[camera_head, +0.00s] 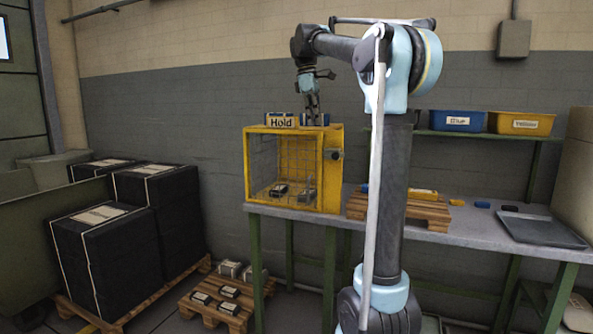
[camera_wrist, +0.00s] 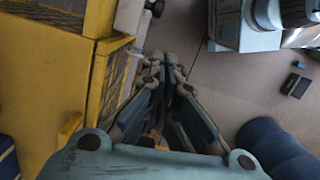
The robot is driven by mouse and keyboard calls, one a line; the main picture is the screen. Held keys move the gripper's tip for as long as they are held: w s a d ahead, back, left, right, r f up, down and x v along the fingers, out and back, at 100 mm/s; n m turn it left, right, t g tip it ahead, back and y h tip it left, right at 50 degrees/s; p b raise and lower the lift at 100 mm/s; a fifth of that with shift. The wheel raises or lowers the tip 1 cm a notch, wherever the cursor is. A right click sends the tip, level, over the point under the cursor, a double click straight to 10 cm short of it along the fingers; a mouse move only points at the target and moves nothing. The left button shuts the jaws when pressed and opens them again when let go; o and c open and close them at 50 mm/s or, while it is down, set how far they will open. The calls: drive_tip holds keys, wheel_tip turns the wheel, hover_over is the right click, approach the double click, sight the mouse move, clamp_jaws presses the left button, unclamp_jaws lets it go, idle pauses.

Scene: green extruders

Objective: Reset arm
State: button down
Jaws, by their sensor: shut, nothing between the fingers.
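My gripper (camera_head: 312,104) points downward at the end of my raised, bent arm, close above the top of the yellow cage labelled "Hold". In the wrist view my gripper (camera_wrist: 165,62) shows its fingers together, with nothing between them. The yellow cage (camera_head: 334,185) stands on the left end of the workbench; its mesh front looks closed, and some dark and grey parts lie inside. In the wrist view the cage (camera_wrist: 45,75) fills the left side, beside my fingers.
A wooden pallet (camera_head: 425,212) and a grey tray (camera_head: 540,231) lie on the bench (camera_head: 470,240). Blue (camera_head: 458,121) and yellow (camera_head: 522,124) bins stand on a shelf behind. Black wrapped boxes (camera_head: 105,265) and a low pallet (camera_head: 212,310) with small parts stand on the floor at left.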

drive_tip(key=s+d+f+m+t, duration=0.1)
drive_tip(key=s+d+f+m, duration=0.2)
drive_tip(key=s+f, duration=0.8)
drive_tip(key=s+d+f+m+y, duration=0.1)
drive_tip(key=s+d+f+m, duration=0.2)
drive_tip(key=s+f+m, duration=0.3)
drive_tip(key=s+d+f+m+t+y, duration=0.1)
drive_tip(key=s+d+f+m, duration=0.2)
drive_tip(key=s+f, duration=1.3)
wheel_tip(320, 180, down, 10)
drive_tip(key=shift+s+r+m+t, duration=0.1)
drive_tip(key=shift+s+m+t, duration=0.2)
drive_tip(key=shift+m, duration=0.7)
drive_tip(key=shift+w+f, duration=0.2)
drive_tip(key=shift+w, duration=0.25)
